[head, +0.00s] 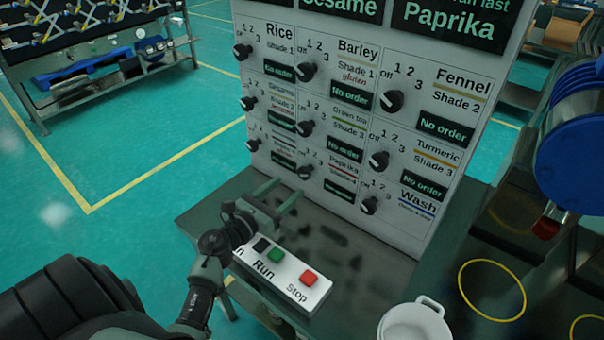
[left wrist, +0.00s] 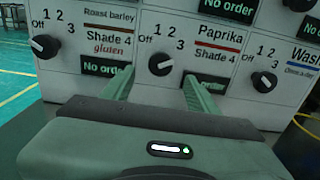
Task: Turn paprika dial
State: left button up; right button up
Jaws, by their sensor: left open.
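The Paprika dial (head: 305,171) is a small black knob in the bottom row of the white panel (head: 410,238), left of the red-underlined Paprika label. In the left wrist view the dial (left wrist: 160,64) sits between the tips of my left gripper (left wrist: 160,80), with Off and 1 2 3 printed around it. I cannot tell its exact setting. My left gripper (head: 289,188) is open and empty, its two green fingers pointing at the panel on either side of the dial. Contact with the knob is not visible. My right gripper does not show.
Other dials stand close by: Roast barley (left wrist: 44,46) to the left and Wash (left wrist: 264,81) to the right. Below my left gripper is a Run/Stop button box (head: 283,272) on the dark table. A white cup (head: 415,322) stands at the table's front right.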

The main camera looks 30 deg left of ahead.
aim_at(302, 175)
pick_arm(q)
jog(key=w, duration=0.4)
jog(key=shift+w+d+p, duration=0.2)
jog(key=shift+w+p, duration=0.1)
jog(key=shift+w, duration=0.7)
jog(key=c, duration=1.3)
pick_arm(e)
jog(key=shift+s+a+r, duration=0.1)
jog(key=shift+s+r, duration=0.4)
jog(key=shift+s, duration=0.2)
